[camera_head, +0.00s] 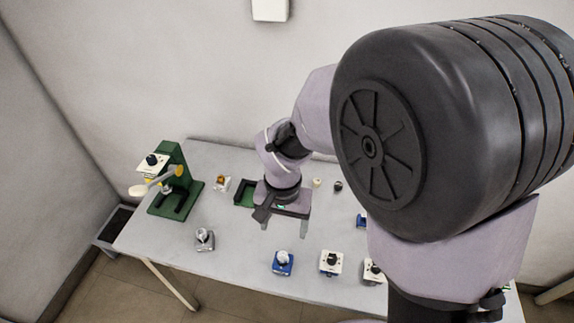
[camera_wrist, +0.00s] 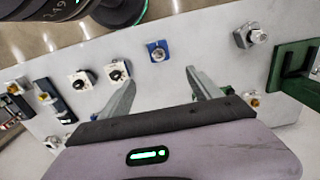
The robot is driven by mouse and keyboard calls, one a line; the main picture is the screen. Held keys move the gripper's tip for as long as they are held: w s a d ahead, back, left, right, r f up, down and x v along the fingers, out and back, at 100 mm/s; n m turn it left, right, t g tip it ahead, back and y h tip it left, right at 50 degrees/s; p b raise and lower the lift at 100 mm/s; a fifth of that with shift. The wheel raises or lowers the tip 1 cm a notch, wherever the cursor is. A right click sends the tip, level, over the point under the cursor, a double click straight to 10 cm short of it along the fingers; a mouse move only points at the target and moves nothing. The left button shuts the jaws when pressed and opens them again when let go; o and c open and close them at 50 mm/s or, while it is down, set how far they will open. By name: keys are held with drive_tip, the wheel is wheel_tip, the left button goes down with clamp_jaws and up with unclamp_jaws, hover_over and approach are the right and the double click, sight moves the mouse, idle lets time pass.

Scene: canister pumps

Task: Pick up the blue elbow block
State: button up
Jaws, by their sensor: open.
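A blue elbow block (camera_head: 283,269) with a silver fitting on top stands near the front edge of the table, below my gripper in the head view. In the wrist view the blue elbow block (camera_wrist: 150,46) lies beyond the fingertips, roughly in line with the gap between them. My gripper (camera_head: 284,227) is open and empty, with its fingers pointing down over the table behind the block. The fingers also show spread apart in the wrist view (camera_wrist: 160,77). Nothing is between them, and they are apart from the block.
White blocks with black knobs (camera_head: 331,270) stand right of the blue block. A grey block (camera_head: 205,246) stands to its left. Another blue block (camera_head: 361,221) is partly hidden by my arm. A green stand (camera_head: 178,160) and a green tray (camera_head: 240,203) are at left and back.

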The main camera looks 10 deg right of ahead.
sight(283, 252)
wheel_tip(283, 252, down, 12)
drive_tip(key=b, duration=0.5)
drive_tip(key=shift+a+f, duration=0.15)
drive_tip(key=shift+f, duration=0.05)
drive_tip(key=f+b, duration=0.1)
drive_tip(key=f, duration=0.1)
drive_tip(key=s+f+b, duration=0.1)
drive_tip(key=f+b, duration=0.1)
drive_tip(key=f, duration=0.1)
drive_tip(key=shift+s+a, duration=0.1)
drive_tip(key=shift+f, duration=0.25)
drive_tip(key=shift+r, duration=0.15)
drive_tip(key=shift+c, duration=0.6)
clamp_jaws()
